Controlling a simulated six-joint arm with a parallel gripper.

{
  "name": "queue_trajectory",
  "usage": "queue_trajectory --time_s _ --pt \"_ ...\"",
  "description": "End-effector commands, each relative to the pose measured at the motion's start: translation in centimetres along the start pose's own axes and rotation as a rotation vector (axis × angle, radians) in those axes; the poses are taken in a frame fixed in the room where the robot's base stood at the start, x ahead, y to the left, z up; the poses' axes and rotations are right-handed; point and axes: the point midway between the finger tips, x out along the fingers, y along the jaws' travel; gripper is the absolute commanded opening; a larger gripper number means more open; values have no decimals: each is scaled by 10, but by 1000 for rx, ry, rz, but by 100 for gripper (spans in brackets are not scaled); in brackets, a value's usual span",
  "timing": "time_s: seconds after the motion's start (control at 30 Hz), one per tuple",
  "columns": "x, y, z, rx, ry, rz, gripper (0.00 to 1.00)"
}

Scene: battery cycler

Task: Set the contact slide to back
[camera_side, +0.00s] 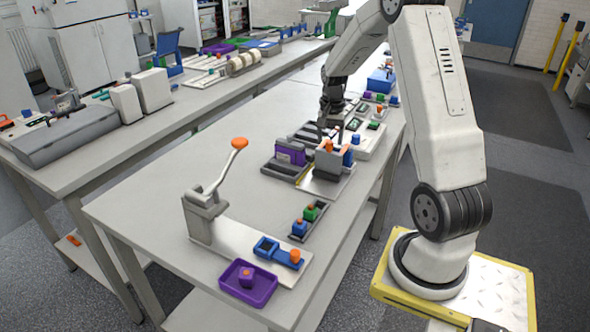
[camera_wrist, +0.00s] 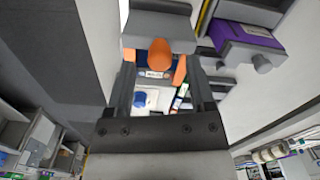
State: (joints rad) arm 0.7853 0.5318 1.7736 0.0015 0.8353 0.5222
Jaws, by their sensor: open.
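The contact slide shows as an orange knob (camera_side: 329,146) on a grey fixture (camera_side: 327,178) near the middle of the table's right side. In the wrist view the orange knob (camera_wrist: 160,54) appears between my two dark fingers, under a grey block (camera_wrist: 158,27). My gripper (camera_side: 331,124) points down just above the fixture in the side view. Its fingers (camera_wrist: 160,85) are open and spread to either side of the knob in the wrist view. Whether they touch it cannot be told. The slide's track is mostly hidden.
A purple block (camera_side: 291,153) in a dark holder stands just left of the fixture. Blue parts and small coloured blocks lie behind. In front are a lever press (camera_side: 204,212) with an orange ball, a purple tray (camera_side: 247,284) and a small block rack (camera_side: 307,222). The left tabletop is clear.

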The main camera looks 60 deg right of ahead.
Motion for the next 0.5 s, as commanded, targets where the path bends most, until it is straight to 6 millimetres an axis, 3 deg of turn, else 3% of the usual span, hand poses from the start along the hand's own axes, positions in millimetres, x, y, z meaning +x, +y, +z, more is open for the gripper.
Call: queue_trajectory --time_s 0.2,0.5 --pt "19 0 0 0 -2 1 69" --pt "22 0 0 0 0 -1 69"
